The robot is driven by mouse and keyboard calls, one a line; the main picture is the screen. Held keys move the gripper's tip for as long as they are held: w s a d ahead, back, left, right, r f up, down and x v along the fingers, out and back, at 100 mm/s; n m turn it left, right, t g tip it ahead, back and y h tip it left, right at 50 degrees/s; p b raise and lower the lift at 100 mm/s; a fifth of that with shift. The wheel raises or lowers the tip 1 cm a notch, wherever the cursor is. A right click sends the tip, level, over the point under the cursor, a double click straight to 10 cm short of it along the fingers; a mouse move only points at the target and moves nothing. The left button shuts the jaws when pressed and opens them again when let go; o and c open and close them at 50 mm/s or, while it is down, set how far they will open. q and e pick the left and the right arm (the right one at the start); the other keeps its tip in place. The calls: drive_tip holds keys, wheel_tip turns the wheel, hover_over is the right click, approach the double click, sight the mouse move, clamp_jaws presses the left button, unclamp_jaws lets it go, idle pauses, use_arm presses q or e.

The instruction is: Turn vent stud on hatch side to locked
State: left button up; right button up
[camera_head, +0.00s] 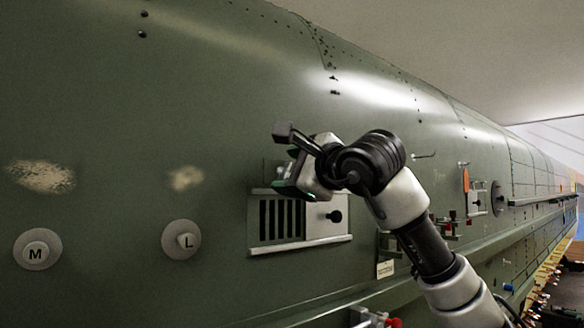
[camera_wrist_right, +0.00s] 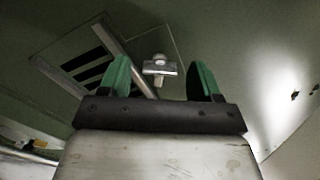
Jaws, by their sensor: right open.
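The vent (camera_head: 282,219) is a dark slotted grille in the green fuselage side, with rails above and below it. It also shows in the right wrist view (camera_wrist_right: 90,62). A pale metal stud with a crosswise bar (camera_wrist_right: 160,68) sits beside the vent's rail in the wrist view. My right gripper (camera_head: 287,183) is at the vent's upper edge in the head view and covers part of it. In the wrist view its green fingers stand open and apart, one on each side of the stud, with no visible contact. My left gripper is not in view.
A light plate with a black knob (camera_head: 335,216) sits right of the slots. Round discs marked M (camera_head: 37,250) and L (camera_head: 182,240) are on the skin at left. A long rail (camera_head: 545,199) and small red fittings lie farther right. A ledge runs below the vent.

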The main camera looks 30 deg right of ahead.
drive_tip(key=shift+c, duration=0.5)
drive_tip(key=c, duration=0.8)
drive_tip(key=m+b, duration=0.1)
drive_tip(key=m, duration=0.1)
drive_tip(key=shift+f+m+b, duration=0.1)
drive_tip(key=shift+m+b, duration=0.3)
drive_tip(key=m+b, duration=0.1)
drive_tip(key=m, duration=0.1)
drive_tip(key=shift+m, duration=0.3)
drive_tip(key=m+b, duration=0.1)
drive_tip(key=m, duration=0.2)
drive_tip(key=shift+m, duration=0.3)
drive_tip(key=shift+d+r+m+b, duration=0.15)
drive_tip(key=shift+m+b, duration=0.6)
drive_tip(key=shift+m, duration=0.95)
drive_tip(key=shift+r, duration=0.1)
drive_tip(key=shift+c, duration=0.2)
